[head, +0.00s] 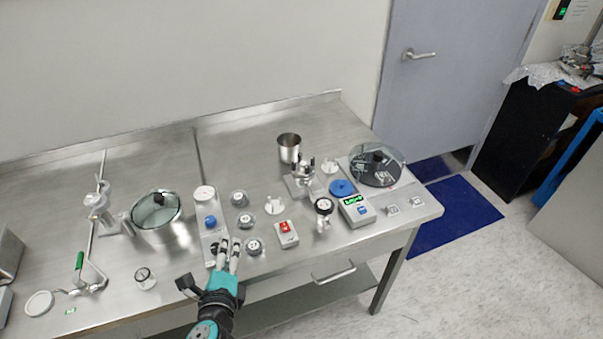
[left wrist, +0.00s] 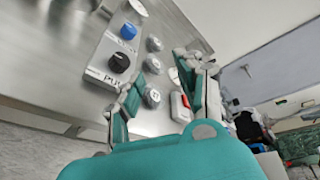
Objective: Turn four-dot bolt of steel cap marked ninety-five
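Three round steel caps stand in a row on the steel table: a far one (head: 239,198), a middle one (head: 246,220) and a near one (head: 254,246). They also show in the left wrist view as a far cap (left wrist: 153,43), a middle cap (left wrist: 153,64) and a near cap (left wrist: 152,97). Their numbers and bolt dots are too small to read. My left gripper (head: 231,243) is open and empty, just left of the near cap. In the left wrist view my left gripper (left wrist: 160,70) has its fingers apart, with caps showing between them. My right gripper is out of view.
A panel (head: 211,222) with a gauge, blue knob and black knob stands left of the caps. A red-switch box (head: 287,234) stands to their right. A glass-lidded pot (head: 158,215) is farther left. The table's front edge is close to my gripper.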

